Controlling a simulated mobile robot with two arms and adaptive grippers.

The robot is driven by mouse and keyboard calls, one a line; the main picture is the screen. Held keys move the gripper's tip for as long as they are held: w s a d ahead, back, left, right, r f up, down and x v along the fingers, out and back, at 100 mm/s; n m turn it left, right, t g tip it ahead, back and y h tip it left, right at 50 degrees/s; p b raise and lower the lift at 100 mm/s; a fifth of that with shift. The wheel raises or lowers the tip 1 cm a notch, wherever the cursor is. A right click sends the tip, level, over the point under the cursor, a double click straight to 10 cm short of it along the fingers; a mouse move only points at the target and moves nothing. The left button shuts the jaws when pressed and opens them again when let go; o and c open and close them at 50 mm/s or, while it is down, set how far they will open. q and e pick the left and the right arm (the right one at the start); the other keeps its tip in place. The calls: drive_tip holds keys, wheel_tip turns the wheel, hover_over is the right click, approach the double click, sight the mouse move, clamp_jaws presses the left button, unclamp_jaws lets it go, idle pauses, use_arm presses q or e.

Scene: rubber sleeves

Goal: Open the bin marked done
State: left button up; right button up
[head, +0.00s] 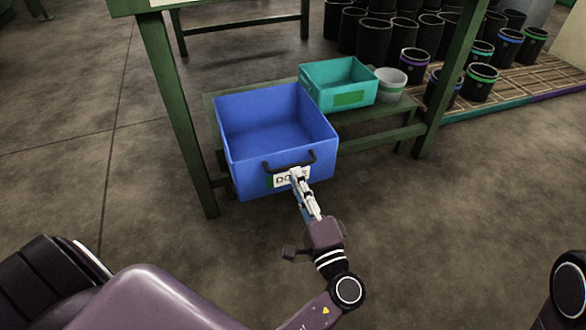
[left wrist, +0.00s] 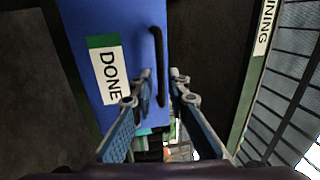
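The blue bin (head: 240,165) stands on a low green shelf, its front overhanging the shelf edge. Its top is uncovered and it looks empty inside. A white and green label (head: 282,178) on its front is partly hidden by my gripper; the left wrist view shows it reading DONE (left wrist: 108,72). A dark bar handle (head: 290,165) is on the front above the label; it also shows in the left wrist view (left wrist: 158,50). My left gripper (head: 296,174) is at the bin's front. Its fingers (left wrist: 160,75) are apart, either side of the handle in that view. My right gripper is out of view.
A teal bin (head: 312,98) and a grey bucket (head: 390,84) stand on the shelf to the right. Green table legs (head: 170,100) rise at left and right. Black buckets (head: 373,42) crowd the back right. The floor in front is clear.

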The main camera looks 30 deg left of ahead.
use_arm(q)
drive_tip(key=shift+v, duration=1.5)
